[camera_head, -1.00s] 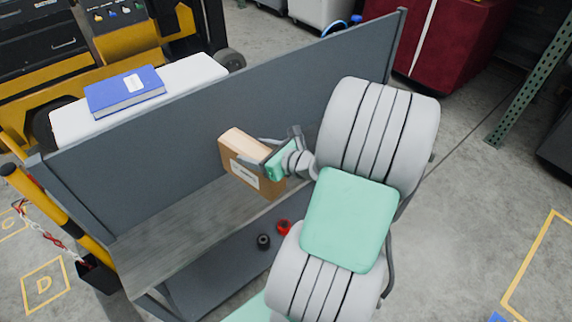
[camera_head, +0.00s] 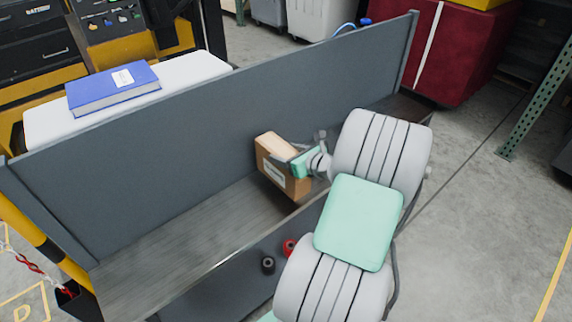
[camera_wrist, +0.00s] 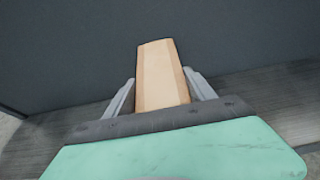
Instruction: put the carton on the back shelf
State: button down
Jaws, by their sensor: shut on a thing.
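The carton (camera_head: 281,167) is a small brown box with a white label on its side. My gripper (camera_head: 288,160) is shut on it, with a finger on either side; the wrist view shows the carton (camera_wrist: 162,75) between the two fingers (camera_wrist: 160,92). The carton is in front of the grey upright panel, over the grey wood-look shelf (camera_head: 170,240), near its right part. It looks tilted in the head view. I cannot tell whether its bottom touches the shelf.
The grey panel (camera_head: 200,130) stands along the shelf's back. Behind it a blue book (camera_head: 113,88) lies on a white surface (camera_head: 195,78). A black roll (camera_head: 268,265) and a red roll (camera_head: 289,247) sit on a lower level. The shelf's left part is bare.

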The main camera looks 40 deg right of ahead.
jog(key=shift+w+d+f, duration=0.25)
jog(key=shift+w+f, duration=0.25)
jog(key=shift+f, duration=0.05)
jog(key=shift+w+d+f, duration=0.25)
jog(key=shift+w+f, duration=0.25)
jog(key=shift+f, duration=0.05)
notch_tip(320, 180, down, 3)
jog(key=shift+f+b, duration=0.1)
jog(key=shift+b, duration=0.4)
jog(key=shift+c, duration=1.6)
grip_release()
jog(key=shift+f, duration=0.2)
jog(key=shift+r, duration=0.1)
